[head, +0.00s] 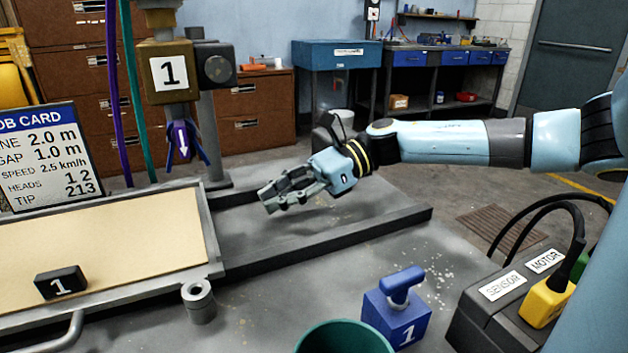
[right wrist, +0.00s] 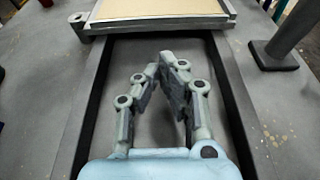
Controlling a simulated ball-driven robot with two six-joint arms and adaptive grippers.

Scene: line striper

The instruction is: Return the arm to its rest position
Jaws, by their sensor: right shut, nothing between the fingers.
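My right arm (head: 440,143) reaches in from the right in the head view. Its gripper (head: 268,200) hangs over the grey channel between two dark rails, to the right of the tan board. The gripper is shut and empty. In the right wrist view its fingers (right wrist: 166,66) come together above the bare channel floor, with the board's near edge beyond them. No part of my left gripper shows in either view.
A tan board (head: 120,245) in a grey frame holds a black block marked 1 (head: 61,283). A blue block with a handle (head: 396,308), a green container (head: 345,338) and a connector box (head: 500,300) stand in front.

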